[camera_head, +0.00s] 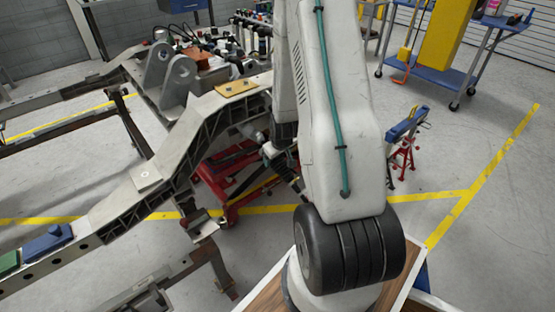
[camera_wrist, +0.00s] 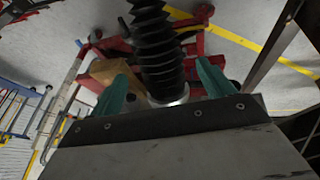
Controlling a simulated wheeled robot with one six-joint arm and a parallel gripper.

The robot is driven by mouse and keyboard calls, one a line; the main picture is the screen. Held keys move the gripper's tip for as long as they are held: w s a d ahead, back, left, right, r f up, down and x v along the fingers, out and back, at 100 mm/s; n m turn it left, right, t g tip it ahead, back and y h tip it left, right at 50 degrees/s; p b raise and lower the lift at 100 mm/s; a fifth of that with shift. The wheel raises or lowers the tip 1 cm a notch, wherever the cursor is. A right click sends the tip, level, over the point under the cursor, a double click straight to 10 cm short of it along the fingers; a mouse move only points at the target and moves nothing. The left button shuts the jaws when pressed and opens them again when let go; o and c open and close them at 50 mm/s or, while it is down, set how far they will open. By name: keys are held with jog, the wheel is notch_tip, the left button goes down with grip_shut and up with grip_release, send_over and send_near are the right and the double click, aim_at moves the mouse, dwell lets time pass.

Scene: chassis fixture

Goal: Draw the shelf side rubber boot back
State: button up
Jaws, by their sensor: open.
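A black ribbed rubber boot (camera_wrist: 158,45) runs down from the top of the wrist view. A pale metal collar or ring (camera_wrist: 178,97) shows at its lower end. My gripper (camera_wrist: 164,72) is open, with one teal finger on each side of the boot. A gap shows beside the left finger; whether the right finger touches the boot I cannot tell. The boot's ribs look evenly stacked. In the head view my arm hides most of this spot, and I cannot make out the boot clearly there. The frames do not show which side this boot belongs to.
The grey chassis frame (camera_head: 205,115) crosses the left of the head view. A red jack (camera_head: 228,170) stands on the floor beneath it. A red stand (camera_head: 403,155) and a blue cart (camera_head: 440,78) are at the right.

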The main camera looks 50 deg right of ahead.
aim_at(279, 167)
jog(key=shift+v, duration=1.55)
